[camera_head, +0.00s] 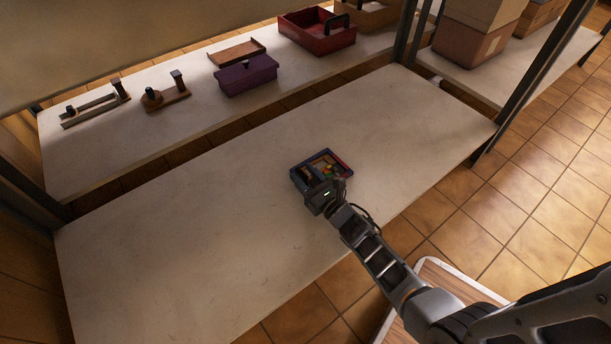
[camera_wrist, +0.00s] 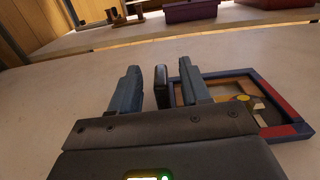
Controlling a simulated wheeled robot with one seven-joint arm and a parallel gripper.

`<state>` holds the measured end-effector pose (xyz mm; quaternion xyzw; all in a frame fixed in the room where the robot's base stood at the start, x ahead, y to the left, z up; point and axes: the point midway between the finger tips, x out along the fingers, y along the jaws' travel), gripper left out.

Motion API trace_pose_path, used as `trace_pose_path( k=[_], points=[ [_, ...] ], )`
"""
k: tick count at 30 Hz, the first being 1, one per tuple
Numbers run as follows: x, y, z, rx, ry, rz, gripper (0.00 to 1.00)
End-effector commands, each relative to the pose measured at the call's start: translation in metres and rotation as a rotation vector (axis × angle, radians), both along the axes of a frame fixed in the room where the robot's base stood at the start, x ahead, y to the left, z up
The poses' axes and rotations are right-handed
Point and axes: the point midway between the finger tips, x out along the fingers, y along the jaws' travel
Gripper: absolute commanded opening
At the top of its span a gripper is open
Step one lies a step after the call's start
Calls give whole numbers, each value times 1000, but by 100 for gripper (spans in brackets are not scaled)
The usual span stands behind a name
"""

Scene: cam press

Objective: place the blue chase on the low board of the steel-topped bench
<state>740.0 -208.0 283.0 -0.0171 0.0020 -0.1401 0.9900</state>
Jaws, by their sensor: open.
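The chase (camera_head: 337,158), a small rectangular frame with blue and red sides and several coloured pieces inside, lies flat on a pale board (camera_head: 190,240) near its front edge. My gripper (camera_head: 316,181) is at the chase's near left side and hides part of it. In the wrist view the chase (camera_wrist: 245,74) is to the right, partly behind the right finger. My gripper (camera_wrist: 162,80) is open there, with a dark upright piece between its fingers.
A pale board behind (camera_head: 180,112) holds a purple box (camera_head: 247,77), a red tray (camera_head: 318,36), a brown tray (camera_head: 236,53) and small tools (camera_head: 165,94). Cardboard boxes (camera_head: 475,35) stand at upper right. Dark posts (camera_head: 535,75) flank the board. Most of the front board is clear.

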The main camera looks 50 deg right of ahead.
Motion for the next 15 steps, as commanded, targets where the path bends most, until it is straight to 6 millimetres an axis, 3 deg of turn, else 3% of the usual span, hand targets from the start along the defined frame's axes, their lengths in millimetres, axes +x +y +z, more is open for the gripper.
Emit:
trace_pose_path(
  k=[5, 15],
  points=[
    [-11, 3, 1, 1, 2, -1, 47],
    [-76, 22, 1, 2, 3, -1, 47]
  ],
)
